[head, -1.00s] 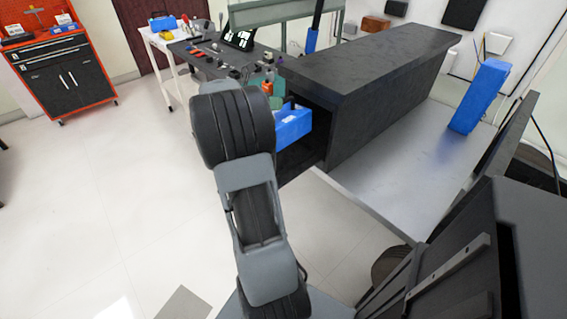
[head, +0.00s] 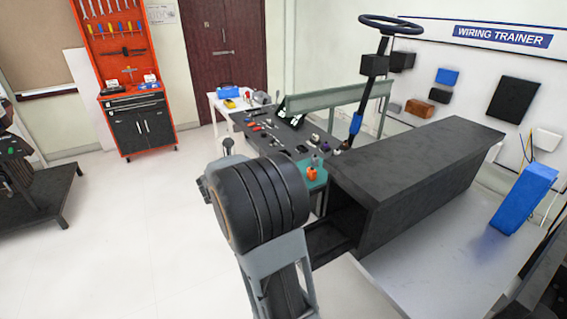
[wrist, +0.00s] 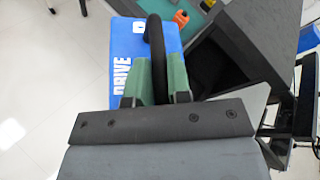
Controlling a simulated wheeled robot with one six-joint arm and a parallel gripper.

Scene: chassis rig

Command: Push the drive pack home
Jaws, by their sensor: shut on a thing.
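The blue drive pack (wrist: 121,56), lettered DRIVE, has a black handle (wrist: 157,55) and fills the upper left of the wrist view. My gripper (wrist: 157,84) has green fingers on either side of the handle and is shut on it. In the wrist view the pack is beside a dark open bay (wrist: 214,58), over the pale floor. In the head view the open bay (head: 334,238) is at the near end of the long dark chassis (head: 410,170). My arm hides the gripper and the pack there.
A teal-topped stand (head: 312,180) with an orange item is close behind the bay. A tool-covered table (head: 268,138) stands farther back. A blue block (head: 524,198) leans on the grey deck (head: 440,270) at right.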

